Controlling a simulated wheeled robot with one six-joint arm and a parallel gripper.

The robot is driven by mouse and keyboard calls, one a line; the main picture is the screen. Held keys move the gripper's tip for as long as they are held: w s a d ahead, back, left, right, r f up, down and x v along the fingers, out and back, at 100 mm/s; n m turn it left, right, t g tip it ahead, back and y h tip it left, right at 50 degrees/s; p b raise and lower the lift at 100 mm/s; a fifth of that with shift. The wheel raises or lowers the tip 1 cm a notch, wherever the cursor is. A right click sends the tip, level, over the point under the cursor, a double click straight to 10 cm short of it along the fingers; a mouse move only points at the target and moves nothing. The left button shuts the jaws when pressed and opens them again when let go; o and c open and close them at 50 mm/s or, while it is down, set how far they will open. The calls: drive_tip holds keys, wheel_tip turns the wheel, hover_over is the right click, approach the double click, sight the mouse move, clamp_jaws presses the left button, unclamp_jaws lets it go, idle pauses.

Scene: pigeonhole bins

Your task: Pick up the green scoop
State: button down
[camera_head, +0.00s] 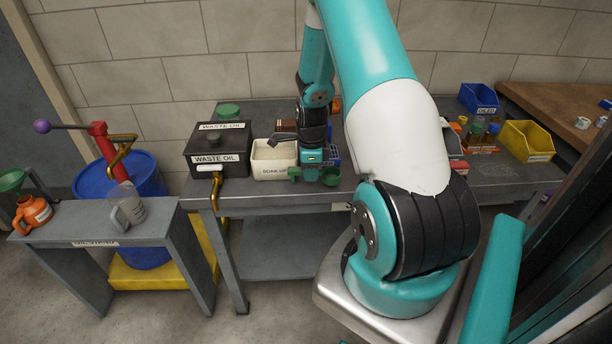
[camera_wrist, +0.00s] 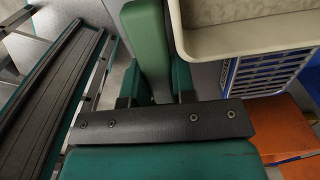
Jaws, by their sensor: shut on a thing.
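In the wrist view, a long green part of the scoop (camera_wrist: 146,42) stands between the jaws of my gripper (camera_wrist: 155,90). The rest of the scoop is hidden there by the gripper body. I cannot tell whether the scoop touches the bench.
A cream bin labelled "SOAK UP" (camera_head: 273,172) stands close by; its rim (camera_wrist: 205,50) is beside the jaws in the wrist view. A black waste oil box (camera_head: 217,163) stands to the left. A blue crate (camera_wrist: 262,74) and orange items (camera_wrist: 290,125) are close on the right.

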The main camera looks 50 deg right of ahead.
drive_tip(key=s+d+r+b, duration=0.1)
drive_tip(key=s+d+r, duration=0.5)
drive_tip(key=s+d, duration=0.2)
drive_tip(key=shift+s+r+b, duration=0.3)
drive_tip(key=shift+s+r, duration=0.05)
drive_tip(key=shift+s, duration=0.45)
drive_tip(key=shift+d, duration=0.1)
